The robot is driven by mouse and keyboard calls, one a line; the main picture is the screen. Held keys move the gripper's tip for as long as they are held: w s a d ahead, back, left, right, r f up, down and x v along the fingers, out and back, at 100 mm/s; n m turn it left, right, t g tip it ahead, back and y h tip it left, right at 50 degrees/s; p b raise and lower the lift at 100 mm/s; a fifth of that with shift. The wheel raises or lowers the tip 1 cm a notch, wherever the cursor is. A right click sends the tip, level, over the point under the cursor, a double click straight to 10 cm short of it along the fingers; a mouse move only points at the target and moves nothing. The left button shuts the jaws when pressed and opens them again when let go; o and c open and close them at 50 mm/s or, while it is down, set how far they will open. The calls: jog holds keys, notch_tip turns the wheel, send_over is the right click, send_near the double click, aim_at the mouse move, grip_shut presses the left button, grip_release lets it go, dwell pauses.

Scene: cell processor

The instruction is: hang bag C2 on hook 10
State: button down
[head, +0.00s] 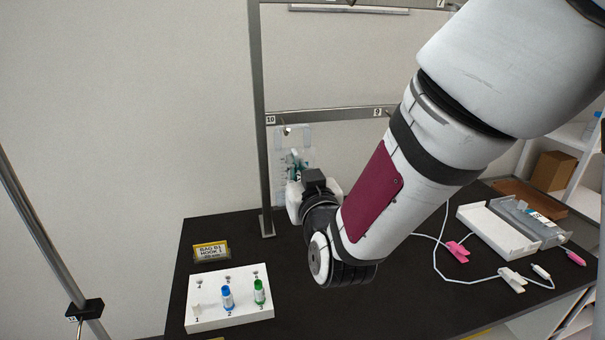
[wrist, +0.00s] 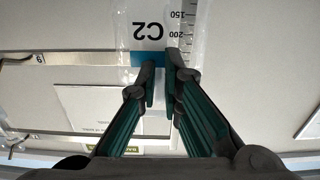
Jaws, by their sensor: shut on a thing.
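Bag C2 is a clear bag with a printed scale and a blue band. In the wrist view its label (wrist: 150,31) appears upside down, in front of the gripper's fingertips. It also shows in the head view as a pale clear sheet (head: 305,137) just below the rail by the "10" label. My gripper (wrist: 166,72) is shut on bag C2 near the blue band; in the head view the gripper (head: 298,172) is partly hidden by my wrist. Hook 10 (head: 287,131) sits on the rail's left end, by the bag's top. I cannot tell whether the bag is on the hook.
The metal rack's post (head: 260,150) stands just left of the bag. Hook label 9 (head: 377,112) is farther right along the rail. A white block (head: 232,312) with blue and green vials and a yellow sign (head: 211,251) are on the black table. White trays and cables lie right.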

jog(key=w+a+f+b, duration=0.2)
jog(key=w+b, duration=0.1)
jog(key=w, duration=0.4)
jog(key=shift+w+f+b, duration=0.15)
jog(key=shift+f+b, duration=0.2)
dwell(0.4)
jog(key=shift+f+b, duration=0.25)
jog(key=shift+b, duration=0.1)
dwell(0.4)
jog(key=c, duration=1.7)
grip_release()
jog(key=shift+o, duration=0.7)
jog(key=o, duration=0.4)
